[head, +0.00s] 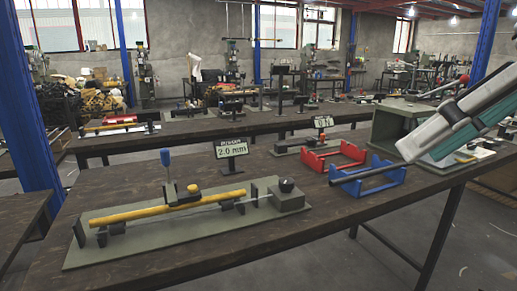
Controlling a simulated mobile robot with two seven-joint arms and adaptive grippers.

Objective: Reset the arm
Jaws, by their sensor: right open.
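My right arm comes in from the right edge, and its gripper (412,150) hangs over the right part of the near bench. It is open. A thin dark rod (362,174) reaches from the blue stand toward the gripper. I cannot tell whether the two touch. The blue stand (368,186) and the red stand (334,156) are side by side to the left of the gripper. My left gripper is not in view.
A grey-green housing (395,128) is behind my gripper. The front middle is clear.

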